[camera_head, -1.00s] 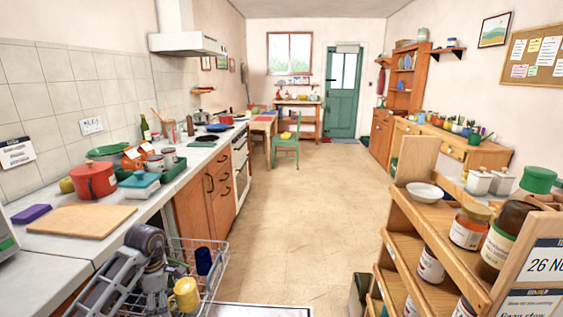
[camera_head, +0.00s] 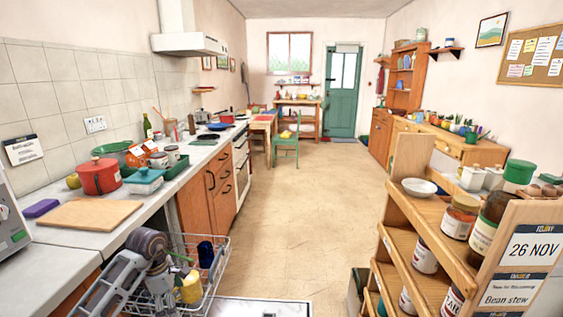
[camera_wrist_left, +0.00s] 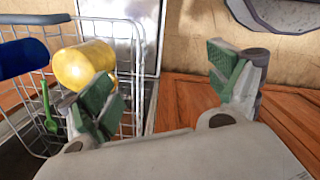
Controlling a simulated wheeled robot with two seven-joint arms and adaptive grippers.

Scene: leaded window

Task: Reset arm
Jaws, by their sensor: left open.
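My left arm comes in at the bottom left of the head view, and its gripper (camera_head: 160,284) is low over the dish rack (camera_head: 213,273). In the left wrist view the gripper (camera_wrist_left: 165,92) has its two green-padded fingers wide apart with nothing between them. A yellow mug (camera_wrist_left: 84,64) lies in the wire rack just beyond the left finger; it also shows in the head view (camera_head: 191,288). A blue item (camera_wrist_left: 22,57) and a green utensil (camera_wrist_left: 48,108) are beside it in the rack. My right gripper is not in view.
The left counter holds a cutting board (camera_head: 90,213), a red pot (camera_head: 99,176) and a teal-lidded dish (camera_head: 144,180). A wooden shelf (camera_head: 402,217) with jars stands at the right. The floor (camera_head: 300,210) between them is clear.

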